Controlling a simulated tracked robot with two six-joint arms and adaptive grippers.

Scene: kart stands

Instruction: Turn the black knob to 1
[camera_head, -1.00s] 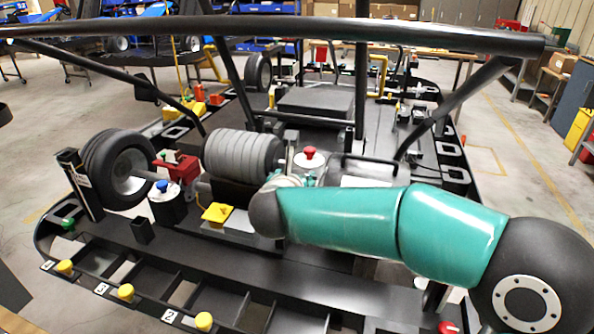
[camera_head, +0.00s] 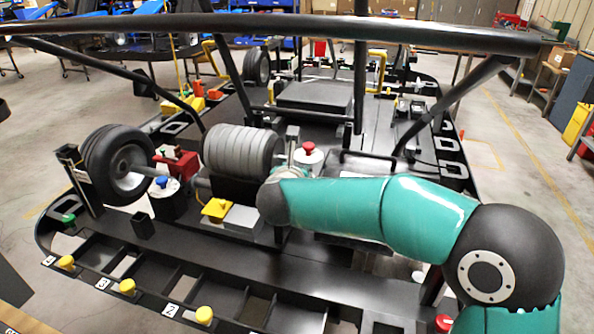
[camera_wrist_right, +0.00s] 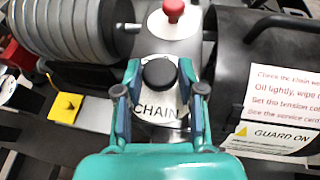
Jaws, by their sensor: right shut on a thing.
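The black knob (camera_wrist_right: 159,73) is a round dark cap, seen from above in the right wrist view. It stands on a pale plate marked "CHAIN" (camera_wrist_right: 157,110). My right gripper (camera_wrist_right: 160,80) has its teal fingers on both sides of the knob and is shut on it. In the head view my teal right arm comes in from the right. Its wrist is beside the grey ribbed roller, and it hides the knob and most of the gripper. I cannot make out a mark for 1 by the knob. My left gripper is not in view.
A red knob on a white-topped canister (camera_head: 309,150) stands just behind the gripper. The grey ribbed roller (camera_head: 240,150) and a yellow piece (camera_head: 216,208) are to the left. A black cover with a "GUARD ON" card (camera_wrist_right: 275,138) is close on the right. A black bar (camera_head: 280,30) spans above.

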